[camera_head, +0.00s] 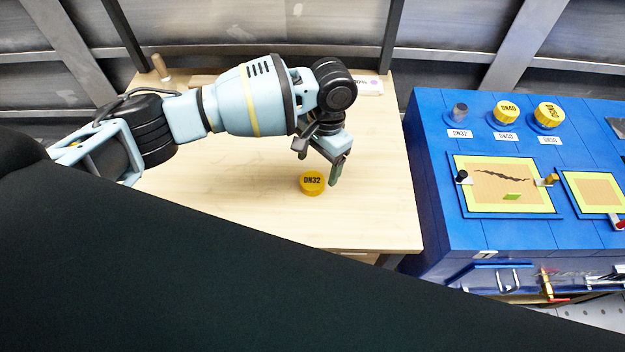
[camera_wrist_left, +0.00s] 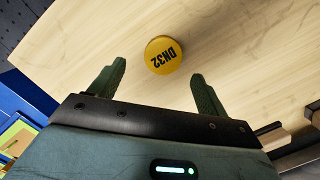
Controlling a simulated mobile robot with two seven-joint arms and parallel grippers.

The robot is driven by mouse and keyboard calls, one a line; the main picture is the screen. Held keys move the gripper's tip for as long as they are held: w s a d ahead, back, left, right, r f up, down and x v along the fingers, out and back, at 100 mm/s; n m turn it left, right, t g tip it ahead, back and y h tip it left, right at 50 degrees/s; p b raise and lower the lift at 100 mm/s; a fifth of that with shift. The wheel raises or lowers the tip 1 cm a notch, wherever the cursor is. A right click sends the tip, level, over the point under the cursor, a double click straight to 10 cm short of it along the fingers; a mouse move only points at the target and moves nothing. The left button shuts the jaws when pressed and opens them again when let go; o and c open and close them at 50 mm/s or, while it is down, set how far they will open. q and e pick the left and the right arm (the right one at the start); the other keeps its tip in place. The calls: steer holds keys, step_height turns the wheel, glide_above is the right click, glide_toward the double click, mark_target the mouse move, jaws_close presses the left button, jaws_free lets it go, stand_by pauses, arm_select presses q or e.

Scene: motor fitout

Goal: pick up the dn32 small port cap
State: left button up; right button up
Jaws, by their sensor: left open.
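The yellow DN32 small port cap (camera_head: 312,183) lies on the light wooden table, label up. My left gripper (camera_head: 318,168) is above the table close to the cap, pointing down, with its fingers apart and nothing between them. In the left wrist view the cap (camera_wrist_left: 163,55) lies just beyond the fingertips, between the lines of the two green fingers (camera_wrist_left: 158,80), and no contact shows. My right gripper is in neither view.
A blue panel unit (camera_head: 430,190) stands right of the wooden table (camera_head: 220,215). It has a bare grey DN32 port (camera_head: 460,111) and yellow DN40 (camera_head: 506,111) and DN50 (camera_head: 547,114) caps. A wooden-handled tool (camera_head: 161,67) lies at the table's back left. A large dark shape blocks the lower left.

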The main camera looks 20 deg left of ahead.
mark_target(312, 180)
arm_select(q)
steer(key=f, duration=0.3)
steer(key=a+f, duration=0.1)
steer(key=f, duration=0.1)
steer(key=shift+s, duration=0.4)
steer(key=shift+c, duration=1)
steer(key=c, duration=0.8)
steer(key=shift+c, duration=0.2)
steer(key=shift+r, duration=0.1)
